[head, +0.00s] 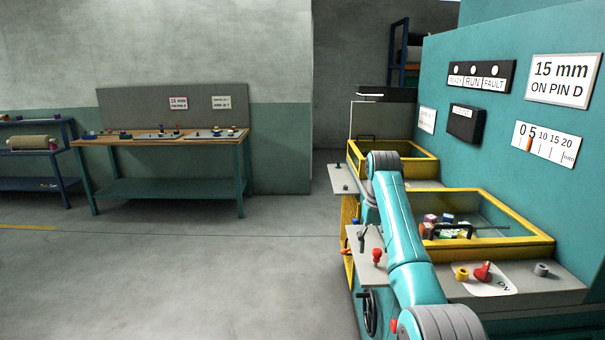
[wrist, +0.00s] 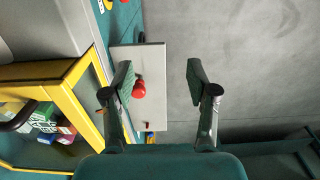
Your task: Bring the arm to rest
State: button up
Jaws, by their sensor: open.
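My teal arm (head: 402,225) reaches from the lower right of the head view out along the left side of the machine. My gripper (wrist: 160,82) shows in the wrist view with its two fingers spread wide apart and nothing between them. The fingers hang over the grey floor and the edge of a grey side plate (wrist: 153,62). A red knob (wrist: 139,89) on that plate appears close beside the left finger; I cannot tell whether they touch. In the head view the gripper itself is mostly hidden behind the arm.
The machine has yellow-framed bins (head: 500,250), a grey panel with a red switch (head: 483,272), and a teal wall with a sign (head: 565,81). A red knob (head: 377,257) stands left of the arm. A workbench (head: 160,140) stands far left. The floor (head: 230,260) between is clear.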

jog(key=s+f+t, duration=0.2)
jog(key=s+f, duration=0.2)
jog(key=f, duration=1.2)
jog(key=s+f+t, duration=0.2)
jog(key=s+f, duration=0.2)
jog(key=f, duration=1.2)
jog(key=s+f+t, duration=0.3)
jog(key=s+f, duration=1.1)
jog(key=s, duration=0.4)
jog(key=s+a+r+t, duration=0.1)
jog(key=s+r+t, duration=0.1)
jog(key=s, duration=1)
jog(key=s+r+t, duration=0.2)
jog(key=s, duration=1.1)
jog(key=s+r+t, duration=0.2)
jog(key=s+r, duration=0.7)
jog(key=r, duration=0.3)
jog(key=s+r+t, duration=0.1)
jog(key=s+r, duration=0.8)
jog(key=r, duration=0.3)
jog(key=shift+r+t, duration=0.25)
jog(key=shift+t, duration=0.15)
